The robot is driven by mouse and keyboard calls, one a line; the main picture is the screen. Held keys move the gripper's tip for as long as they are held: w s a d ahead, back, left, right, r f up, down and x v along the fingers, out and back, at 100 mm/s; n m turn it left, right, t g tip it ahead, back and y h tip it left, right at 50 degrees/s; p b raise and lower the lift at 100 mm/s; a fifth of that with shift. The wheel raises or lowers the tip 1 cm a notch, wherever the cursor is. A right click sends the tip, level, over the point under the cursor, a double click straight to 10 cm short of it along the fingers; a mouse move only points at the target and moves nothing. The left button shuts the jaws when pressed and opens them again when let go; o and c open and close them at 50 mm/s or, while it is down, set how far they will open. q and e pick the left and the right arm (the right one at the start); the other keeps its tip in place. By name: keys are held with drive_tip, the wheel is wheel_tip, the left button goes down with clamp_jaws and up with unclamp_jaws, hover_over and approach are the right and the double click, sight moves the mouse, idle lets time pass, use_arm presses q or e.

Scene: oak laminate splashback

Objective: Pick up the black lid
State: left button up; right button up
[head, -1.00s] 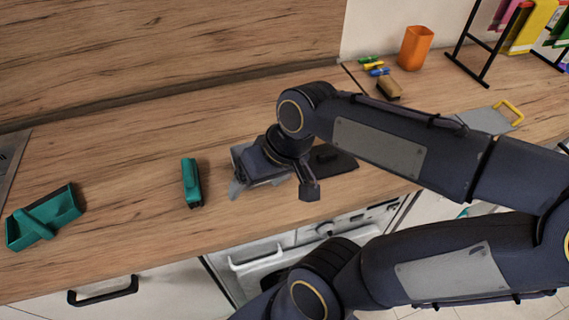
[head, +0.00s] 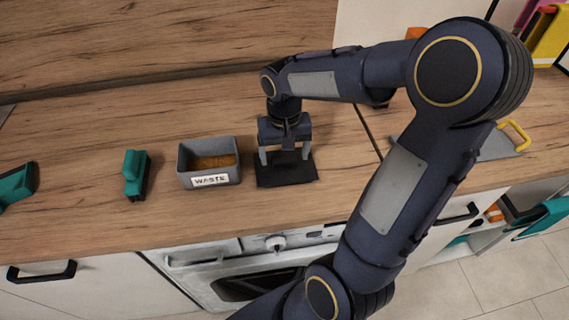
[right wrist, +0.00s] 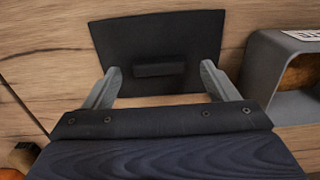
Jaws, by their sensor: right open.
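The black lid (head: 288,178) is a flat dark square lying on the wooden counter, just right of the grey waste bin. In the right wrist view the lid (right wrist: 155,35) shows a raised bar handle (right wrist: 158,69) at its middle. My right gripper (head: 284,157) points down over the lid, open and empty. In the right wrist view its two fingers (right wrist: 160,67) stand apart on either side of the handle, with gaps on both sides. I cannot tell the exact height of the fingertips above the lid. My left gripper is not in view.
The open grey bin (head: 184,165) labelled WASTE holds brown contents and stands close to the lid's left. A teal tool (head: 135,174) lies further left. A grey board with a yellow handle (head: 514,135) is on the right. The counter's front edge runs above the oven.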

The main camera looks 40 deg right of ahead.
drive_tip(key=shift+s+f, duration=0.1)
drive_tip(key=shift+f, duration=0.55)
drive_tip(key=c, duration=1.1)
drive_tip(key=shift+o, duration=0.2)
drive_tip(key=shift+r, duration=0.15)
